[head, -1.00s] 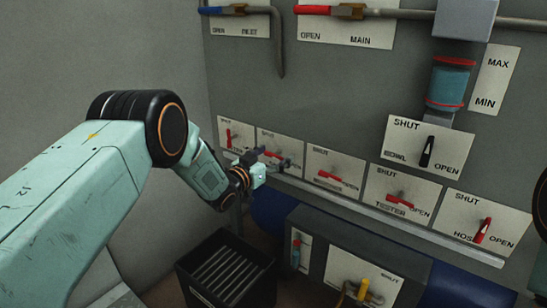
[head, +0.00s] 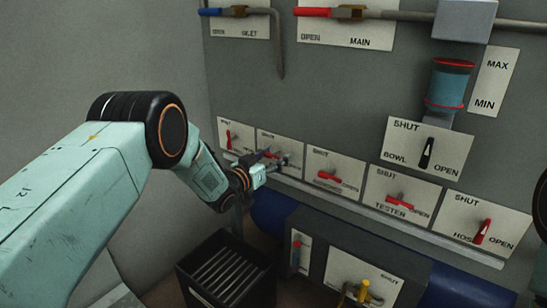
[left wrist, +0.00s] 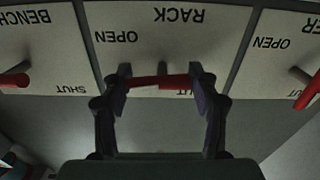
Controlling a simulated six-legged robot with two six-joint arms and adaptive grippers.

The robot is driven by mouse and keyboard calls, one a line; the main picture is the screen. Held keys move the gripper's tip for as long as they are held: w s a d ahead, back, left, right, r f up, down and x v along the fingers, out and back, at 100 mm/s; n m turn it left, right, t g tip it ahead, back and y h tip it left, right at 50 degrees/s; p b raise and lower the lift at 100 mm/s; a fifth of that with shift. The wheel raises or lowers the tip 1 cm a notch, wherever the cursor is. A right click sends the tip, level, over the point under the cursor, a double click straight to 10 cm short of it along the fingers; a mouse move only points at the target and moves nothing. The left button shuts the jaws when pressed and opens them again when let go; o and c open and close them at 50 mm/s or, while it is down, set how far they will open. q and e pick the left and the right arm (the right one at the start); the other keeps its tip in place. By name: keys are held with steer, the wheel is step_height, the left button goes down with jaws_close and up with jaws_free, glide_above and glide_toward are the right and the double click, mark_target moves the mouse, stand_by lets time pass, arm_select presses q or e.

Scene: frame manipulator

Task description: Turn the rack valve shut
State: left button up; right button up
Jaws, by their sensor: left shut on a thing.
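The rack valve is on the RACK plate (left wrist: 170,40), which shows upside down in the left wrist view, with OPEN at its left and SHUT low, partly hidden. Its red handle (left wrist: 160,81) lies level across the picture between the two fingers of my left gripper (left wrist: 163,84), which is shut on it. In the head view the rack plate (head: 294,145) is second from the left in the lower row. There my left gripper (head: 276,163) is at the plate and hides part of the handle (head: 269,154). My right gripper is out of view.
Neighbouring valve plates sit close on both sides, one with a red handle (head: 228,137) at left, another (head: 329,176) at right. A rail (head: 370,219) runs below the row. A dark slatted bin (head: 190,268) stands below my left arm.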

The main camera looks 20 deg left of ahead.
arm_select(q)
steer(key=n, duration=0.4)
steer(key=shift+n+p, duration=0.3)
steer(key=shift+p, duration=0.1)
steer(key=n, duration=0.4)
steer(key=shift+a, duration=0.1)
steer(key=n, duration=0.5)
steer(key=shift+w+a+n, duration=0.1)
steer(key=shift+n, duration=1.7)
steer(key=o, duration=1.1)
steer(key=shift+o, duration=0.2)
